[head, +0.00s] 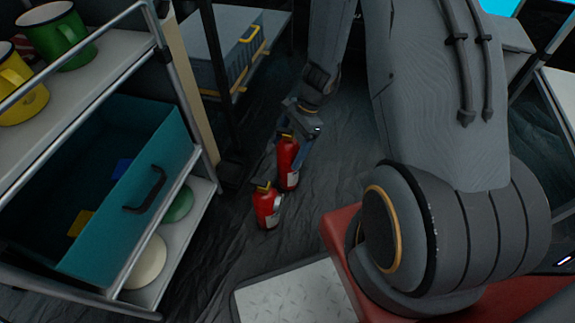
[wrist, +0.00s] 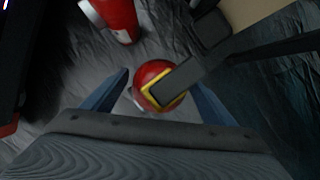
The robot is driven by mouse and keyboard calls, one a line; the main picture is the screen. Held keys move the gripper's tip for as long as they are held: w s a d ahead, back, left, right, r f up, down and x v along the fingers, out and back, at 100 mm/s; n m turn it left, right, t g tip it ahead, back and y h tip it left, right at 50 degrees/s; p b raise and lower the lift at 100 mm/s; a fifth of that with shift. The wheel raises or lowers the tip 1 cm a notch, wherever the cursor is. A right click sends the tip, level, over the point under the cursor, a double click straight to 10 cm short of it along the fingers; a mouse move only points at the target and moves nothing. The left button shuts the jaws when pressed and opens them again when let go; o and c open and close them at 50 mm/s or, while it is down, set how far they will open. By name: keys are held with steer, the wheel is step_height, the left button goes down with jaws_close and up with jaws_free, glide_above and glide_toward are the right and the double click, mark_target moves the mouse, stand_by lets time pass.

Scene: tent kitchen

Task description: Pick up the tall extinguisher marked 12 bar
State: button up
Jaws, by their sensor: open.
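Two red extinguishers stand on the dark floor in the head view. The farther one (head: 288,163) looks taller, and the nearer one (head: 267,207) looks shorter; no marking is readable on either. My gripper (head: 300,140) is at the farther extinguisher, pointing down. In the wrist view, my gripper (wrist: 160,92) is open, with its blue fingers on both sides of the red top of an extinguisher (wrist: 152,72), which has a dark handle and a yellow collar. The fingers look apart from it. The other extinguisher (wrist: 119,18) is at the top of the wrist view.
A shelf cart (head: 165,75) with mugs, an open teal drawer (head: 120,185) and plates is on the left. A low rack with a grey crate (head: 225,60) stands behind. Wrinkled dark floor lies around the extinguishers.

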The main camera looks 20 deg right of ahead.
steer(key=shift+r, duration=0.1)
jaws_close()
stand_by(0.3)
